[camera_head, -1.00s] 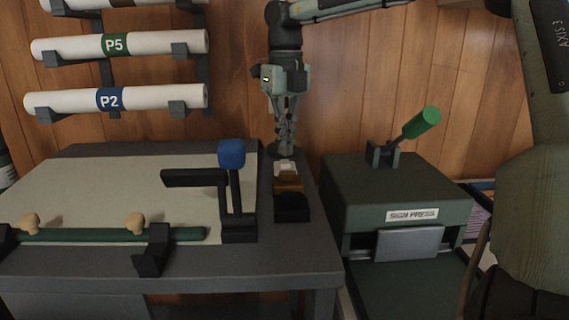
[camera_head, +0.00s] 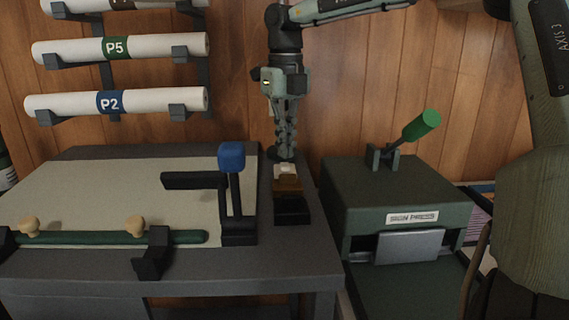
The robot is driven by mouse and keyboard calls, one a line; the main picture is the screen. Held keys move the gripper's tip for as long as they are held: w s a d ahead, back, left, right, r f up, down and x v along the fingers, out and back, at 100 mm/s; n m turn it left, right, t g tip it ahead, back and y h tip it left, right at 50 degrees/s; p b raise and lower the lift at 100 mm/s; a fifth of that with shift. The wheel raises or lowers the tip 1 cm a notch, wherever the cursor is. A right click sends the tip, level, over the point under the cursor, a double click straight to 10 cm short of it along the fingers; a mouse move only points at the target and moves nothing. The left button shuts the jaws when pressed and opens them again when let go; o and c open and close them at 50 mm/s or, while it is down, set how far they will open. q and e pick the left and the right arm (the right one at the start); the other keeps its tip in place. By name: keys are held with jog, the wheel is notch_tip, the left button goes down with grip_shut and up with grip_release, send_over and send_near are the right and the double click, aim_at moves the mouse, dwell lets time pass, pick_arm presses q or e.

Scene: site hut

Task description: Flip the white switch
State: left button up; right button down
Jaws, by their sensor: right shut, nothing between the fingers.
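The white switch (camera_head: 285,170) is a small pale piece at the back end of a small fixture on the right strip of the grey table. A brown part (camera_head: 287,185) and a black box-like part (camera_head: 292,210) lie in front of it. My right gripper (camera_head: 284,156) points straight down, shut and empty, with its fingertips just behind and above the white switch. I cannot tell whether they touch it. My left gripper is not in view.
A blue-knobbed lever (camera_head: 232,155) stands left of the switch on the table (camera_head: 190,265). A green sign press (camera_head: 350,200) with a green-handled lever (camera_head: 422,125) stands to the right. Labelled rolls (camera_head: 150,102) hang on the wall at upper left.

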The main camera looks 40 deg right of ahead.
aim_at(285, 166)
jog(key=shift+f+b, duration=0.8)
jog(key=shift+f, duration=0.45)
dwell(0.8)
jog(key=shift+r, duration=0.1)
jog(key=shift+r+p, duration=2.85)
jog(key=shift+r, duration=0.6)
